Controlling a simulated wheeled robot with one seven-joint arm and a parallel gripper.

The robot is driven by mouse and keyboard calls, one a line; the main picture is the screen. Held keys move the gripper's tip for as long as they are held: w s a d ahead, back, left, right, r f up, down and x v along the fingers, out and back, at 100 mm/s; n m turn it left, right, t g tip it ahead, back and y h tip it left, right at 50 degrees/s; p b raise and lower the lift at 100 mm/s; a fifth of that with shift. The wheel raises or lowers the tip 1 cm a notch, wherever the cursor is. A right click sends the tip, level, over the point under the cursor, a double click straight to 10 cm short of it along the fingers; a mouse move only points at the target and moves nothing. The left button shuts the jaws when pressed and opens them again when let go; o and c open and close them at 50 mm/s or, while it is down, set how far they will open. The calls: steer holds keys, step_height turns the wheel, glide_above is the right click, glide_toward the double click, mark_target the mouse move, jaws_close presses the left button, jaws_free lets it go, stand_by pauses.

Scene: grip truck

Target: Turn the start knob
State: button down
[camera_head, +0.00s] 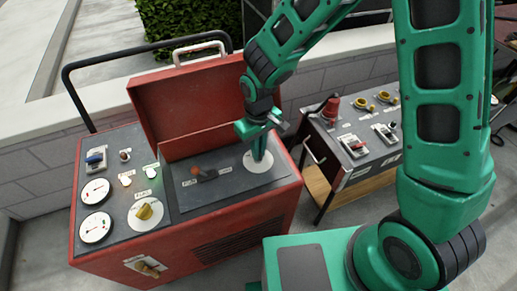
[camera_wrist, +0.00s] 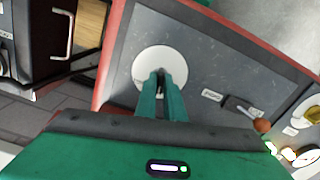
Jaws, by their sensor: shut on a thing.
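My gripper (camera_head: 259,156) reaches down to a white round plate (camera_head: 257,166) at the right end of the red machine's dark panel. In the wrist view, the fingers of my gripper (camera_wrist: 161,75) are close together over the same white plate (camera_wrist: 147,62). They are shut on a small dark knob (camera_wrist: 161,88) at the middle of the plate, which I take to be the start knob. The fingers hide most of the knob, so its turn angle cannot be read.
An orange-tipped lever (camera_head: 198,171) is left of the plate. A yellow knob (camera_head: 145,211), gauges (camera_head: 95,192) and switches fill the machine's left panel. The raised red lid (camera_head: 185,105) stands behind. A second control table (camera_head: 352,133) is at the right.

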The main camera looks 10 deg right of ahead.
steer(key=n, duration=0.5)
steer(key=shift+w+d, duration=0.1)
steer(key=shift+d, duration=0.15)
steer(key=shift+n, duration=0.4)
steer(key=c, duration=1.9)
jaws_free()
steer(key=shift+o, duration=0.2)
steer(key=shift+a, duration=0.1)
step_height(320, 180, up, 11)
steer(key=shift+f, duration=0.15)
